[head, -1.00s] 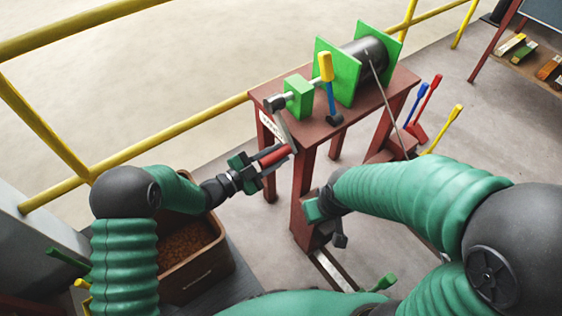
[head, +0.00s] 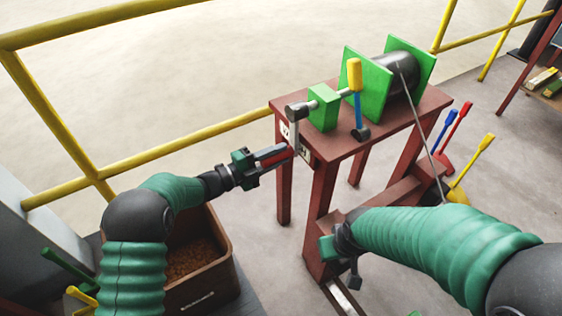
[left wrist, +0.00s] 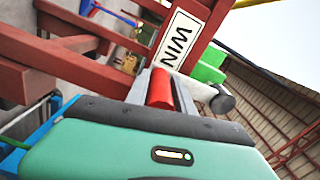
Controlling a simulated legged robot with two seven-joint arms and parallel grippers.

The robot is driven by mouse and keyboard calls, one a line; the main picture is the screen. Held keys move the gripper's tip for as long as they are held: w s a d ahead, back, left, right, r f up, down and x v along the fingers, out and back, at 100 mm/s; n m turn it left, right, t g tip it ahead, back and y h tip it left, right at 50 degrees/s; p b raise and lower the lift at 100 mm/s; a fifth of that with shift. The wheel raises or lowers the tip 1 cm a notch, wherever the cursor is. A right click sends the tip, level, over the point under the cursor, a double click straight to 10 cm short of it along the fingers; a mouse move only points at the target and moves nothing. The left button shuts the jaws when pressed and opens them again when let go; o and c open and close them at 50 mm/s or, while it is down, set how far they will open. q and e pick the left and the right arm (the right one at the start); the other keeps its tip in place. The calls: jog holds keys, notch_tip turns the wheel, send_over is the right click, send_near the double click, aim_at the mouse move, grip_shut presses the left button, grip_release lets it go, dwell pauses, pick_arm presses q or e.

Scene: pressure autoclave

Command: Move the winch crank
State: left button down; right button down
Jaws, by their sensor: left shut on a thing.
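The winch stands on a dark red table (head: 340,145), with a black drum (head: 399,78) between green plates and a green block (head: 324,108). Its grey crank arm (head: 294,124) hangs down from the hub at the table's left end. A red crank handle (head: 272,158) sticks out to the left at the arm's lower end. My left gripper (head: 272,158) is shut on this handle. In the left wrist view the red handle (left wrist: 160,88) lies between the fingers. My right gripper (head: 340,250) is low beside the table's front leg; its fingers are hard to make out.
A yellow-handled lever (head: 355,78) with a blue shaft stands on the table. A cable runs from the drum to the lower right. Blue, red and yellow levers (head: 462,125) stand at the right. A brown bin (head: 205,275) is below my left arm. Yellow railings (head: 150,140) run behind.

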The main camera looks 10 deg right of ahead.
pick_arm(q)
jog(key=shift+w+f, duration=0.15)
dwell(0.3)
jog(key=c, duration=1.1)
grip_release()
jog(key=shift+a, duration=0.1)
jog(key=shift+a, duration=0.3)
jog(key=p+v, duration=0.4)
jog(key=v, duration=1.2)
jog(key=shift+p, duration=0.35)
